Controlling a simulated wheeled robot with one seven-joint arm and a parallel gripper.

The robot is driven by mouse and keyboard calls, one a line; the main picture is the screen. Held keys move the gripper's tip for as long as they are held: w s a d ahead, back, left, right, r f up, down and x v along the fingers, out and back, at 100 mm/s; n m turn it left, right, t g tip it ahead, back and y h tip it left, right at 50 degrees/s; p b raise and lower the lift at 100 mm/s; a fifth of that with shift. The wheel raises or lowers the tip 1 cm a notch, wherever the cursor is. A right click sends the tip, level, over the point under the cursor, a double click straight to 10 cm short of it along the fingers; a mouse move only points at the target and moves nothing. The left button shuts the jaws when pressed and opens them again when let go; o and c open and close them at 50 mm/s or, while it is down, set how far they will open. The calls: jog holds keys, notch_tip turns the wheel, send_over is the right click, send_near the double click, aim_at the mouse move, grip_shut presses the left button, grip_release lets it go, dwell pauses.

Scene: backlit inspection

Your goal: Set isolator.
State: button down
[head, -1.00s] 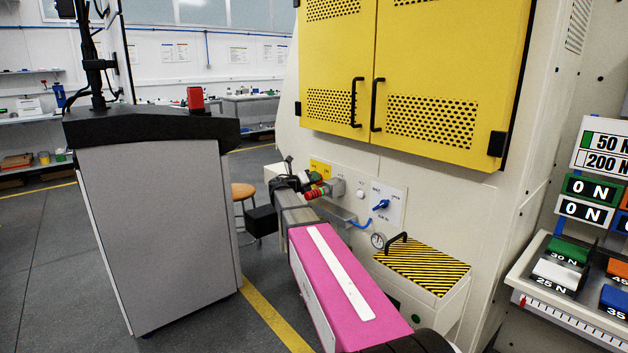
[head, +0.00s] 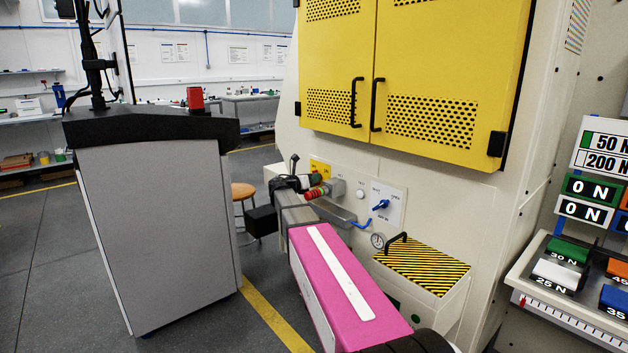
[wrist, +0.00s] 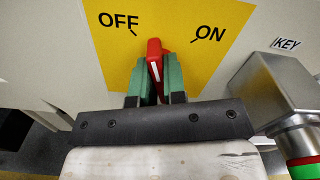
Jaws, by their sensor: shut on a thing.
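The isolator is a red handle (wrist: 154,52) with a pale stripe, on a yellow plate (wrist: 215,18) marked OFF at left and ON at right. The handle points up between the two marks, leaning slightly toward OFF. My gripper (wrist: 154,82) has green fingers on both sides of the handle and is shut on it. In the head view, the yellow plate (head: 320,166) shows on the machine's front panel behind my gripper (head: 309,181). The handle's base is hidden by the fingers.
A grey metal key box (wrist: 275,90) with a red and green ring sits close right of my gripper. A blue switch (head: 381,205) lies further right. A striped box with a black handle (head: 425,265) juts out below. A grey console (head: 160,220) stands left.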

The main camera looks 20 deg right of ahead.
jog(key=m, duration=0.6)
jog(key=shift+s+m, duration=0.1)
jog(key=shift+m, duration=0.2)
jog(key=m, duration=0.6)
dwell(0.4)
jog(key=c, duration=1.2)
grip_release()
jog(key=v, duration=1)
jog(key=shift+s+a+f, duration=0.1)
jog(key=shift+s+a, duration=0.1)
jog(key=shift+a, duration=0.15)
